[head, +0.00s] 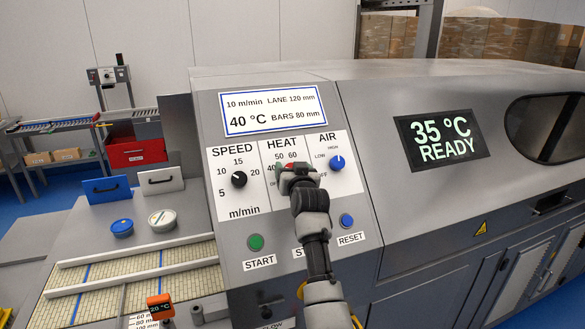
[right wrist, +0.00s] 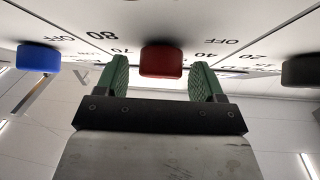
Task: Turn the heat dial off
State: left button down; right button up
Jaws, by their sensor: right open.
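The red heat dial (right wrist: 161,60) shows in the right wrist view, on the white HEAT panel between a blue dial and a black dial. My right gripper (right wrist: 162,78) is open, with one green finger on each side of the red dial. I cannot tell whether the fingers touch it. In the head view my right gripper (head: 298,172) covers most of the heat dial, so its pointer setting is hidden. My left gripper is not in view.
The black SPEED dial (head: 239,179) and blue AIR dial (head: 337,163) flank the HEAT panel. Below are a green START button (head: 256,242) and blue RESET button (head: 346,220). The display (head: 442,140) reads 35 °C READY. A conveyor (head: 130,275) lies left.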

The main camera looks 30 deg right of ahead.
jog(key=c, duration=0.9)
jog(key=shift+c, duration=0.2)
jog(key=shift+d+f+n+t+y+b, duration=0.15)
jog(key=shift+n+y+b, duration=0.45)
jog(key=shift+n, duration=0.3)
jog(key=shift+f+n+t+y+b, duration=0.15)
jog(key=shift+n+y+b, duration=0.4)
jog(key=shift+n, duration=0.35)
jog(key=n+y+b, duration=0.2)
jog(key=n+y, duration=0.1)
jog(key=n, duration=0.1)
jog(key=shift+d+n+y+b, duration=0.1)
jog(key=shift+n+y+b, duration=0.15)
jog(key=shift+n+b, duration=0.1)
jog(key=n+y+b, duration=0.2)
jog(key=n, duration=0.1)
jog(key=shift+r, duration=0.15)
jog(key=shift+r+n+g+y+b, duration=0.1)
jog(key=shift+n+g+y+b, duration=0.3)
jog(key=shift+n+y+b, duration=0.25)
